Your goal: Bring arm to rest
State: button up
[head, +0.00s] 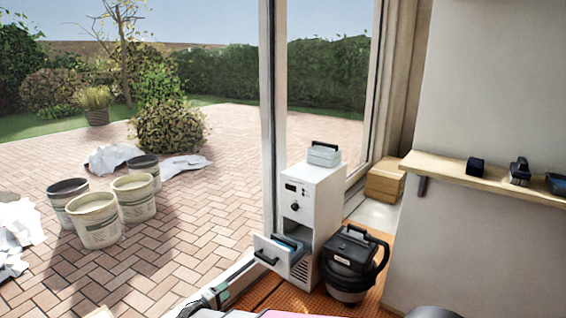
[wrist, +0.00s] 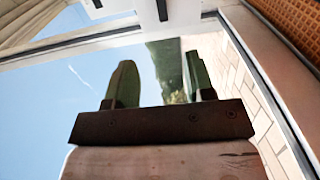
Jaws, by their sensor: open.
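My gripper (wrist: 160,82) shows in the wrist view. Its two dark green fingers stand wide apart with nothing between them. Sky, hedge and brick paving show past the fingers, with the view strongly tilted. In the head view, a grey and greenish part at the bottom edge, left of centre, looks like the end of my arm; its fingers cannot be made out there. It is low, in front of the white cabinet (head: 319,195) and near the door's bottom track. No held object is visible.
The cabinet's drawer (head: 276,262) is open, with something blue inside; a grey case (head: 323,154) sits on top. A black vacuum (head: 352,262) stands right of it on orange flooring. A wooden shelf (head: 440,171) runs along the right wall. Several buckets (head: 97,222) stand outside on paving.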

jog(key=d+r+m+g, duration=0.2)
jog(key=d+g, duration=0.2)
jog(key=d, duration=0.5)
jog(key=d+r+m+g+y, duration=0.1)
jog(key=d+r+m+g, duration=0.2)
jog(key=d, duration=0.7)
jog(key=d+r+m+g, duration=0.15)
jog(key=d+g, duration=0.25)
jog(key=d, duration=0.5)
jog(key=s+d+r+m+g+y, duration=0.1)
jog(key=s+d+r+m+y, duration=0.1)
jog(key=d+r+y, duration=0.3)
jog(key=s+d+r+m+g+y, duration=0.2)
jog(key=s+d+r+y, duration=0.3)
jog(key=d, duration=0.6)
jog(key=shift+s+r, duration=0.3)
jog(key=shift+r, duration=0.2)
